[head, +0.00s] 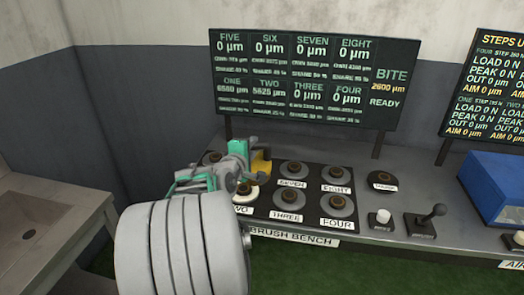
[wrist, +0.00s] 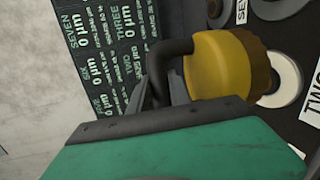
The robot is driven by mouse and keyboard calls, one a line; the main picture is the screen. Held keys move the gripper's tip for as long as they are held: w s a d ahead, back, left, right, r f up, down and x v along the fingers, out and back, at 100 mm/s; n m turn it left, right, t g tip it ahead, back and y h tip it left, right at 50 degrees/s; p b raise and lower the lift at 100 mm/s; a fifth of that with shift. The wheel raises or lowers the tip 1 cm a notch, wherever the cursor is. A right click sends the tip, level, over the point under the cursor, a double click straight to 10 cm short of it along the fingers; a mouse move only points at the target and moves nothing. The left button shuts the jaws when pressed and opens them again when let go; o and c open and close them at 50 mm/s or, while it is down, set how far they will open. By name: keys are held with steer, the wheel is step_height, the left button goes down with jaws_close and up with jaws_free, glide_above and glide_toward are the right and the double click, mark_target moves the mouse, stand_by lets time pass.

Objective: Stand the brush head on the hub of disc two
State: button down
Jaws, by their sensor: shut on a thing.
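The brush head (head: 262,161) is yellow with a brown bristle end and a dark bent handle. In the wrist view the brush head (wrist: 222,65) has its bristle end turned right, towards the pale disc two (wrist: 287,82). My gripper (head: 243,152) is shut on the dark handle, and its fingers (wrist: 163,92) are partly hidden by my green gripper body. In the head view disc two (head: 251,193) sits behind its TWO label, partly covered by my gripper. Its hub is dark. I cannot tell whether the brush touches it.
The bench (head: 290,238) carries several other dark hubbed discs, including THREE (head: 288,200), FOUR (head: 340,206) and SEVEN (head: 294,170). A white button (head: 382,217), a lever (head: 430,217) and a blue box (head: 497,185) are to the right. A display board (head: 310,75) stands behind, reading READY.

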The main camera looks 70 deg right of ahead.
steer(key=w+d+f, duration=0.2)
steer(key=w+f, duration=0.3)
steer(key=f, duration=0.4)
steer(key=shift+w+d+f, duration=0.15)
steer(key=shift+w+d, duration=0.05)
steer(key=shift+d, duration=0.15)
steer(key=c, duration=1.2)
jaws_free()
steer(key=shift+a+f, duration=0.1)
steer(key=shift+f, duration=0.05)
